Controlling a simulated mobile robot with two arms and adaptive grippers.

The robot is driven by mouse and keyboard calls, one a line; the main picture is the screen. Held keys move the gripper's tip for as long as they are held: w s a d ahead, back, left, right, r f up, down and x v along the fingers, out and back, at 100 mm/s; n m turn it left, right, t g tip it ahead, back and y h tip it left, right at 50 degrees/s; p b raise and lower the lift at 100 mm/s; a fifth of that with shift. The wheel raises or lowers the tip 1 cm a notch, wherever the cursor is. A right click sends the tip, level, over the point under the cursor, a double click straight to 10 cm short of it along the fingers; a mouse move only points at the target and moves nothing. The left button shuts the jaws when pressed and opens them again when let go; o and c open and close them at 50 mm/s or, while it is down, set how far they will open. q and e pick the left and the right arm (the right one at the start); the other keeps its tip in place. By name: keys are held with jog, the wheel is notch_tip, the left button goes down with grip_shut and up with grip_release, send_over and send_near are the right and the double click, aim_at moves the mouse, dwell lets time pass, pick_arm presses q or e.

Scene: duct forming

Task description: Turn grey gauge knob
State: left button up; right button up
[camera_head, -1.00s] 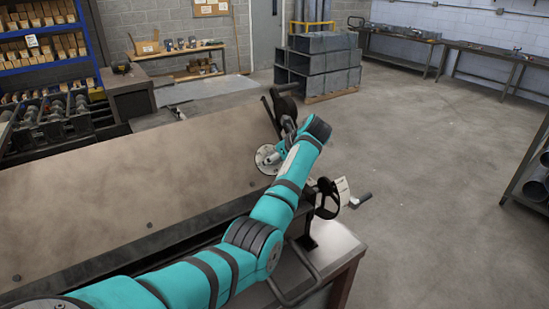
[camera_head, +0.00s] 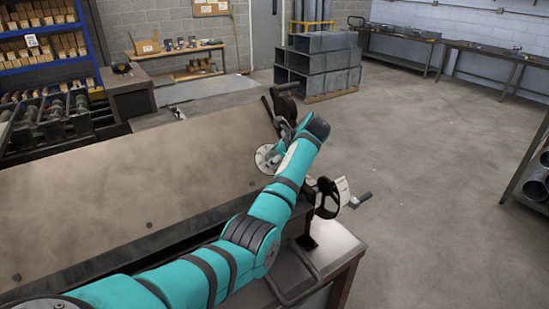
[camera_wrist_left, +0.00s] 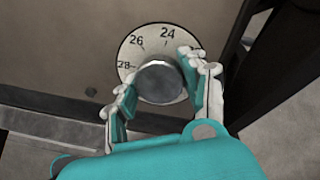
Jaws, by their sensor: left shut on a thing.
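The grey gauge knob (camera_wrist_left: 159,82) sits at the centre of a round pale dial (camera_wrist_left: 131,50) with the numbers 24, 26 and 28 showing in the left wrist view. My left gripper (camera_wrist_left: 155,88) has one finger on each side of the knob and is shut on it. In the head view the dial (camera_head: 266,158) lies at the right end of a large brown panel (camera_head: 130,180). My left gripper (camera_head: 283,150) is at the dial there, partly hidden by my wrist. My right gripper is not in view.
A black handwheel (camera_head: 327,198) and a crank handle (camera_head: 361,199) stick out at the machine's right end, close to my left arm. Stacked grey ducts (camera_head: 320,62) stand on a pallet behind. The floor to the right is open.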

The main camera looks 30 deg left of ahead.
pick_arm(q)
jog(key=n, duration=0.4)
jog(key=shift+n, duration=0.3)
jog(key=n, duration=0.4)
jog(key=shift+a+h, duration=0.1)
jog(key=shift+h, duration=0.2)
jog(key=n, duration=0.4)
jog(key=shift+n, duration=0.4)
jog(key=n, duration=0.3)
jog(key=shift+n+t+b, duration=0.3)
jog(key=shift+t+b, duration=0.05)
jog(key=shift+t, duration=0.05)
jog(key=n+b, duration=0.1)
jog(key=n, duration=0.2)
jog(key=shift+f, duration=0.1)
jog(key=n+b, duration=0.1)
jog(key=n, duration=0.3)
jog(key=shift+t+b, duration=0.3)
jog(key=n+b, duration=0.2)
jog(key=n, duration=0.2)
jog(key=shift+s+f, duration=0.1)
jog(key=shift+n+b, duration=0.85)
jog(key=shift+n, duration=0.95)
